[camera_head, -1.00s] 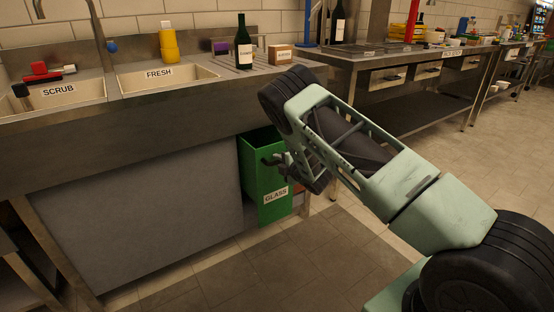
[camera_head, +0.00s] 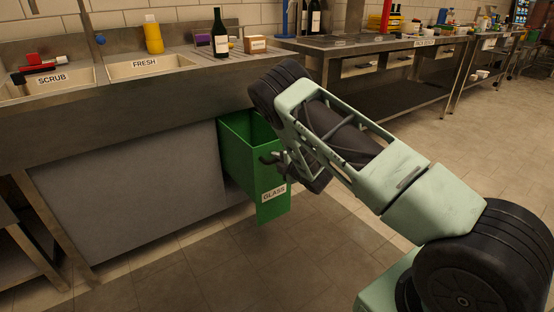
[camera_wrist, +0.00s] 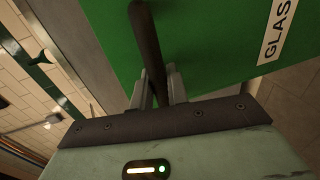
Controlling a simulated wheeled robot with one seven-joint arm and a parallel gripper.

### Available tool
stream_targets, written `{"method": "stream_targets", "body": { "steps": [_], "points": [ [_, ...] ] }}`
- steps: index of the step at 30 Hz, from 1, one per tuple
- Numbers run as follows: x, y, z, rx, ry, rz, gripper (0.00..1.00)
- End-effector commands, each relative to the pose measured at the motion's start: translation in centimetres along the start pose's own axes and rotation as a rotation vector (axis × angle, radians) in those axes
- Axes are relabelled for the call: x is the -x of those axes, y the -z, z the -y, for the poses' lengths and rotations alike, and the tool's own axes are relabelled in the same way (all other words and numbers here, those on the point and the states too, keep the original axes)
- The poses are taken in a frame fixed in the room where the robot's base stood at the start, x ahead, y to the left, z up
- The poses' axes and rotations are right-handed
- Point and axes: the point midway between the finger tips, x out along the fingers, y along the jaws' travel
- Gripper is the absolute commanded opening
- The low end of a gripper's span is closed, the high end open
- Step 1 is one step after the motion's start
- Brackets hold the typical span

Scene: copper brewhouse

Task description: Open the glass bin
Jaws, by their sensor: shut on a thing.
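The green glass bin (camera_head: 250,160) with a white GLASS label is pulled out from under the sink counter, and its open top shows. Its green front also fills much of the wrist view (camera_wrist: 200,50). A dark bar handle (camera_wrist: 146,45) stands on the bin's front. My gripper (camera_wrist: 158,90) is shut on this handle, with one finger on each side of it. In the head view my gripper (camera_head: 270,160) is at the upper front of the bin, partly hidden by my arm. I cannot see the bottom of the bin's inside.
The steel sink counter (camera_head: 110,110) runs above the bin, with a grey panel (camera_head: 135,190) to its left. Tiled floor (camera_head: 310,250) lies clear in front.

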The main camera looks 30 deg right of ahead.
Motion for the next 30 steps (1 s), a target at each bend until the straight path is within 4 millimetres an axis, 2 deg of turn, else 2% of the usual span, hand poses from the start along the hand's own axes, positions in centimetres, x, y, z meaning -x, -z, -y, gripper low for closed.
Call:
{"method": "stream_targets", "body": {
  "steps": [5,6,7,16,20,23,30],
  "points": [
    [0.0,0.0,0.1,0.000,0.002,0.000,0.00],
    [0.0,0.0,0.1,0.000,0.002,0.000,0.27],
    [0.0,0.0,0.1,0.000,0.002,0.000,0.35],
    [0.1,0.0,0.0,0.000,0.001,0.000,0.36],
    [1.0,-0.1,0.0,0.000,0.003,0.001,0.36],
    [2.7,-0.1,-0.1,0.000,0.003,0.002,0.36],
    [8.2,-0.1,-0.1,-0.002,0.005,0.003,0.36]
  ]
}}
